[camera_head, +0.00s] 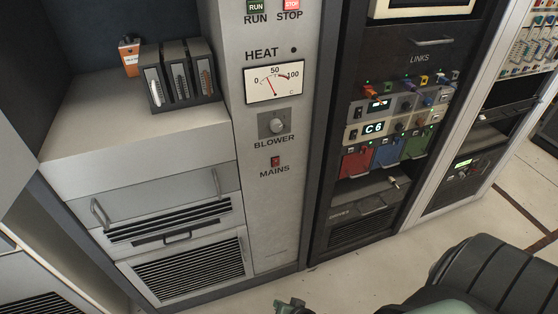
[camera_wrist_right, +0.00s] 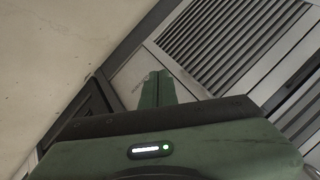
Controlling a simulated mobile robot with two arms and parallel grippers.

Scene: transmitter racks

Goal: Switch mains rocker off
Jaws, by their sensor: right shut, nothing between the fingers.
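The mains rocker (camera_head: 275,161) is a small red switch on the light grey panel, just above the label MAINS and below the blower knob (camera_head: 276,124). Its exact position is too small to tell. My right gripper (camera_wrist_right: 158,80) is shut and empty in the right wrist view, its green fingers in front of the lower part of the grey panel. In the head view a green part of it (camera_head: 290,306) shows at the bottom edge, well below the rocker and apart from it. The rocker is not in the wrist view. My left gripper is not in view.
A vented drawer unit (camera_head: 190,268) with protruding handles stands left of the panel. A dark rack (camera_head: 335,215) stands to its right. Floor (camera_head: 385,262) is clear in front.

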